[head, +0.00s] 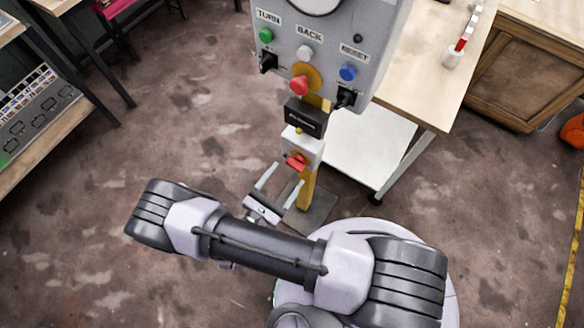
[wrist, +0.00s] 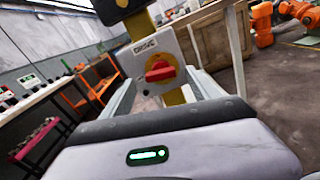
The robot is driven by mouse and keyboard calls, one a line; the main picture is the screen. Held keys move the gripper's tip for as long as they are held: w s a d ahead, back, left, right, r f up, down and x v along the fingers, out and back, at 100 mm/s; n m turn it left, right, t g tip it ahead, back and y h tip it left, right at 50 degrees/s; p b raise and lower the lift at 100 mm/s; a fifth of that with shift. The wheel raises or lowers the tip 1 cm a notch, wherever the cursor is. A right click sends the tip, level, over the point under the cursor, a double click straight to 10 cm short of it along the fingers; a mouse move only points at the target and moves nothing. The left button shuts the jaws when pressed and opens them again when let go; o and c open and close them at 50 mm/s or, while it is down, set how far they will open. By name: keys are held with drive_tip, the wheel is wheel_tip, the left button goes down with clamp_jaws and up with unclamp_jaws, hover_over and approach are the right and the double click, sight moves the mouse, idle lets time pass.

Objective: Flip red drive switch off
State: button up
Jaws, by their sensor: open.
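The red drive switch (wrist: 160,71) is a rotary knob on a yellow disc, on a light grey box (wrist: 150,56) labelled DRIVE. In the wrist view it sits near the middle, its grip lying roughly level across the disc. In the head view the red switch (head: 295,162) is on the box on the yellow post, below the black unit. My gripper (head: 282,173) is open and empty, its two fingers apart and pointing toward the box. In the wrist view the fingers (wrist: 163,88) stand left and right of the switch, with the switch seen between them. Contact cannot be told.
Above is a grey control panel (head: 330,62) with TURN, BACK and RESET buttons and a red mushroom button (head: 299,86). A black unit (head: 304,117) hangs just over the drive box. A wooden table (head: 432,80) stands to the right. Open floor (head: 130,150) lies to the left.

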sight(293, 167)
drive_tip(key=x, duration=0.4)
drive_tip(key=shift+d, duration=0.1)
drive_tip(key=c, duration=1.4)
drive_tip(key=shift+o, duration=0.2)
drive_tip(key=shift+n+b, duration=0.55)
drive_tip(key=shift+n, duration=0.65)
drive_tip(key=o, duration=1.4)
drive_tip(key=shift+c, duration=0.2)
drive_tip(key=shift+a, duration=0.2)
drive_tip(key=p+v, duration=0.2)
drive_tip(key=v, duration=1.5)
